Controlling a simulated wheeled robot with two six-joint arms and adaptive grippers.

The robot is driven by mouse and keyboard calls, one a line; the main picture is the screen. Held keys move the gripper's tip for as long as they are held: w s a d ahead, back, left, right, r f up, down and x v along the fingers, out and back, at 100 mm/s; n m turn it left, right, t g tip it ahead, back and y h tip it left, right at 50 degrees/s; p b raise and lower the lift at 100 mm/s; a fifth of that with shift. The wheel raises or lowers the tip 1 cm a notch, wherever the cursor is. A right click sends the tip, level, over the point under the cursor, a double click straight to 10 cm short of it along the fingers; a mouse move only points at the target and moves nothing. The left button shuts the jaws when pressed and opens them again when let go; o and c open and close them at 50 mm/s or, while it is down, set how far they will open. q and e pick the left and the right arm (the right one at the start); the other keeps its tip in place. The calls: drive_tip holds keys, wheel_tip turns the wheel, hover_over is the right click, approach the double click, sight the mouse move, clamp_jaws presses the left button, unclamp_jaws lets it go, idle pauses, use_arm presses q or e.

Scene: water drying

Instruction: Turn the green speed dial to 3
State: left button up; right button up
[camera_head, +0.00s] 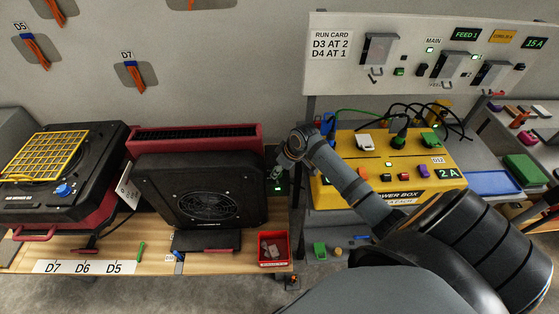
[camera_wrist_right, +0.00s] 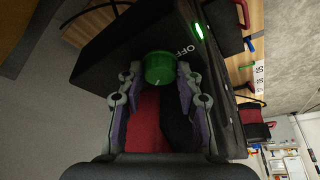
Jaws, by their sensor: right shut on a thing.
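The green speed dial (camera_wrist_right: 159,67) sits on a dark panel (camera_wrist_right: 112,62) of a machine in the right wrist view. A white "OFF" label and a lit green strip are beside it. A small pale mark shows on the dial's lower edge; its setting cannot be read. My right gripper (camera_wrist_right: 158,75) is shut on the dial, one finger on each side. In the head view my right wrist reaches the right side of the black fan unit (camera_head: 165,192) with its red back (camera_head: 195,137); the dial is hidden there. My left gripper is not in view.
The yellow power box (camera_head: 325,192), with cables and plugs, stands right of my wrist. A red bin (camera_head: 287,248) sits at the table's front edge. A second blower (camera_head: 98,160) with a yellow grille stands at left. A "D7 D6 D5" strip (camera_head: 82,267) lies in front.

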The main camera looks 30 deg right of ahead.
drive_tip(key=m+p, duration=0.1)
drive_tip(key=p, duration=0.1)
drive_tip(key=m+h+p, duration=0.1)
drive_tip(key=m+p, duration=0.1)
drive_tip(key=m+h+p, duration=0.1)
drive_tip(key=m+p, duration=0.1)
drive_tip(key=p, duration=0.1)
drive_tip(key=shift+a+r, duration=0.25)
drive_tip(key=shift+a, duration=0.05)
drive_tip(key=shift+f+m+h+p, duration=0.1)
drive_tip(key=shift+m+h+p, duration=0.4)
drive_tip(key=shift+m+p, duration=0.65)
drive_tip(key=shift+f+m, duration=0.15)
drive_tip(key=shift+m, duration=0.3)
drive_tip(key=o, duration=1.1)
drive_tip(key=shift+o, duration=0.2)
